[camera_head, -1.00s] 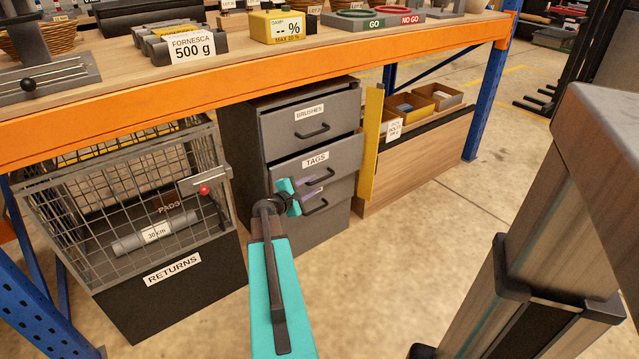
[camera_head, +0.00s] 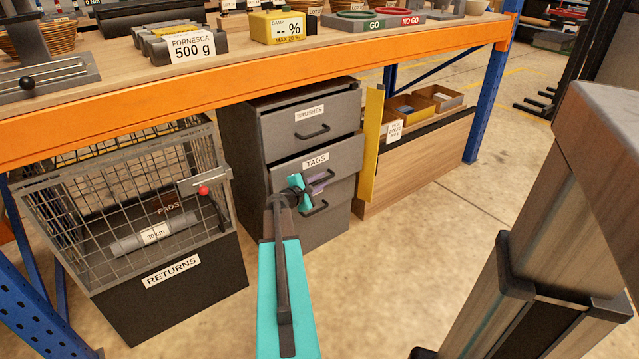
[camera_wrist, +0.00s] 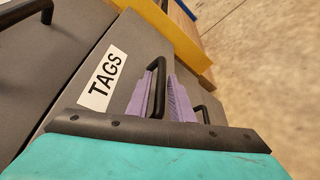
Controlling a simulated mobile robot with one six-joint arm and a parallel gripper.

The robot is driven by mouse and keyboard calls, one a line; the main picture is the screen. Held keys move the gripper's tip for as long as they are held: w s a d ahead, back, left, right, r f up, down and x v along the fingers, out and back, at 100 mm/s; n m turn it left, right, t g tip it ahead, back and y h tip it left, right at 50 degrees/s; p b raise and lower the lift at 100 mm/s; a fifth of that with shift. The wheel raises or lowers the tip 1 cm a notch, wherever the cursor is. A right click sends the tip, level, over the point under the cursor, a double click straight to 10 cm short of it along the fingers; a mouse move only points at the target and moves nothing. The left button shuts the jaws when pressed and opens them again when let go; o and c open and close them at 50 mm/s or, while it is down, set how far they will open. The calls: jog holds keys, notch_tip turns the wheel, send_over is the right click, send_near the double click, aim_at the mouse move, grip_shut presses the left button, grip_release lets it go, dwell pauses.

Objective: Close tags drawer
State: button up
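The grey tags drawer (camera_head: 290,171) is the middle drawer of a grey cabinet, with a white TAGS label and a black bar handle. It seems to stand out a little from the drawer above; how far is hard to tell. My gripper (camera_head: 316,182) is in front of it at the handle. In the wrist view, the drawer front (camera_wrist: 125,40) is close, and its handle (camera_wrist: 160,72) lies between the two purple fingers of my gripper (camera_wrist: 163,98). The fingers are apart, with a gap beside the handle on the right.
The brushes drawer (camera_head: 285,124) is above and another drawer (camera_head: 320,226) below. The returns cage (camera_head: 190,284) stands to the left. A yellow panel (camera_head: 371,150) stands just right of the cabinet. An orange-edged bench (camera_head: 230,92) overhangs it. The floor in front is clear.

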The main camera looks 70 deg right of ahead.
grip_shut()
jog(key=shift+d, duration=0.1)
jog(key=w+d, duration=0.2)
jog(key=w, duration=0.1)
jog(key=shift+w+r, duration=0.1)
jog(key=shift+w, duration=0.1)
jog(key=shift+o, duration=1.6)
grip_release()
jog(key=shift+d, duration=0.1)
